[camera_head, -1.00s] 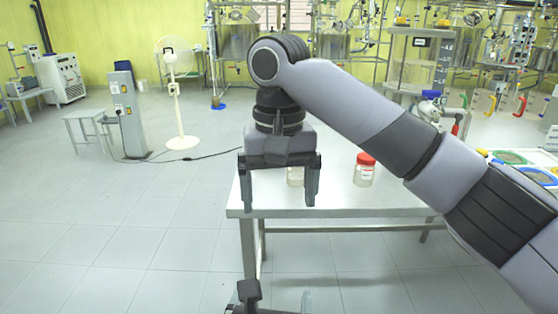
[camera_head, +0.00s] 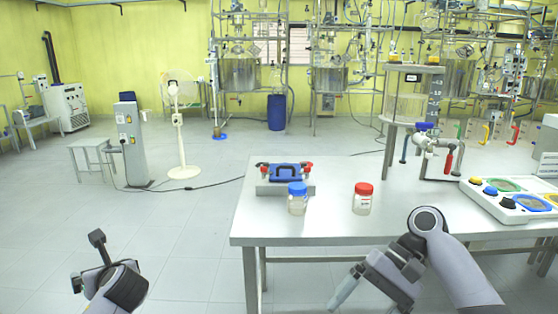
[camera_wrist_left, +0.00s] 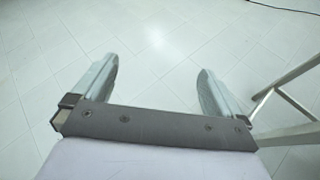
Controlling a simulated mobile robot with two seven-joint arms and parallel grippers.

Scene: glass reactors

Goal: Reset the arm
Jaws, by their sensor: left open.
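My left arm's end (camera_head: 118,286) is at the lower left of the head view, low over the floor and well left of the table. In the left wrist view my left gripper (camera_wrist_left: 156,75) is open, with two pale fingers wide apart and nothing between them. Bare floor lies beyond. My right arm comes in from the lower right of the head view and is folded down before the table's front edge. Its gripper (camera_head: 345,290) points down and left; one pale finger shows, so its opening cannot be judged.
The steel table (camera_head: 330,225) bears a blue-lidded jar (camera_head: 297,202), a red-lidded jar (camera_head: 362,200), a blue-topped device (camera_head: 284,175) and a white tray (camera_head: 480,195). A fan (camera_head: 180,130) and a grey post (camera_head: 132,145) stand behind left.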

